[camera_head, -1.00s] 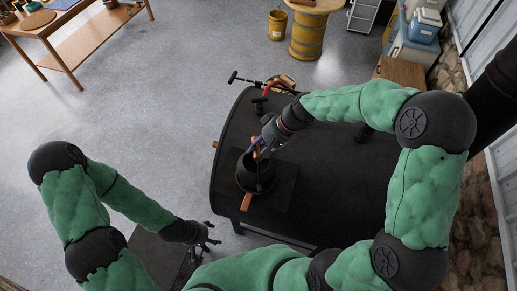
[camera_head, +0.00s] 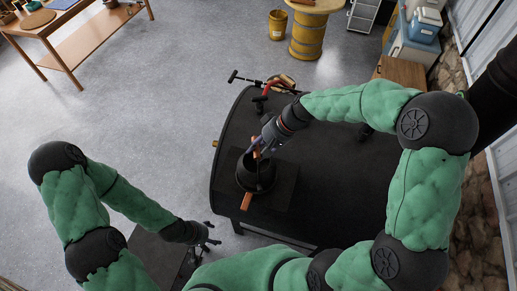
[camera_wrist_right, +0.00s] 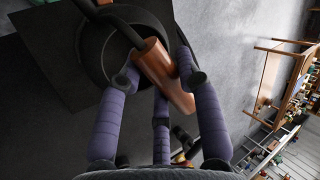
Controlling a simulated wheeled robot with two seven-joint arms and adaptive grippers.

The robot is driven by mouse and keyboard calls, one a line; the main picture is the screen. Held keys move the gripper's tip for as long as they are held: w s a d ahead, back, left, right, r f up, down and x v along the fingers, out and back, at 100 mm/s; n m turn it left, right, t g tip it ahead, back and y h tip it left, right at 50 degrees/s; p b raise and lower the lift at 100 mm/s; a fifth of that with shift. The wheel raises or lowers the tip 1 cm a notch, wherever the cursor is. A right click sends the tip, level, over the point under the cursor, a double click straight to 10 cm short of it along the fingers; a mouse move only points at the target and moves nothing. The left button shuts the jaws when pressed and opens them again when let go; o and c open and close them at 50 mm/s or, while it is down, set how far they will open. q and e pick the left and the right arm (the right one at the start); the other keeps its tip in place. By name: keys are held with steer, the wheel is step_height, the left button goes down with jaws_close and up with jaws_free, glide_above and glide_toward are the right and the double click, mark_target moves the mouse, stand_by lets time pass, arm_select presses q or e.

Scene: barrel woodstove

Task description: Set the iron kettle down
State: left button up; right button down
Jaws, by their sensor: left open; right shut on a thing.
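The dark, round iron kettle (camera_head: 252,181) is over the square plate (camera_head: 284,190) on top of the black barrel stove (camera_head: 335,165). Its base is hidden, so I cannot tell whether it touches the plate. My right gripper (camera_head: 260,148) is above the kettle, with its fingers around the orange-brown handle grip. In the right wrist view, the purple fingers (camera_wrist_right: 158,82) close on that grip (camera_wrist_right: 160,70), with the dark kettle body (camera_wrist_right: 92,50) beyond it. My left gripper (camera_head: 212,234) is open and empty, left of and below the stove in the picture.
An orange-brown piece (camera_head: 247,200) shows at the kettle's near side. A red-handled tool (camera_head: 270,90) lies by the stove's far end. The stovepipe (camera_head: 497,95) rises at the right. A workbench (camera_head: 85,45) stands far left, with clear floor between.

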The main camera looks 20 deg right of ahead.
steer(key=shift+f+b, duration=0.7)
stand_by(0.4)
steer(key=c, duration=0.8)
jaws_free()
steer(key=shift+s+f, duration=0.1)
steer(key=shift+f, duration=0.05)
steer(key=shift+d+r, duration=0.25)
steer(key=shift+r, duration=0.15)
steer(key=v, duration=1.1)
steer(key=shift+r, duration=0.2)
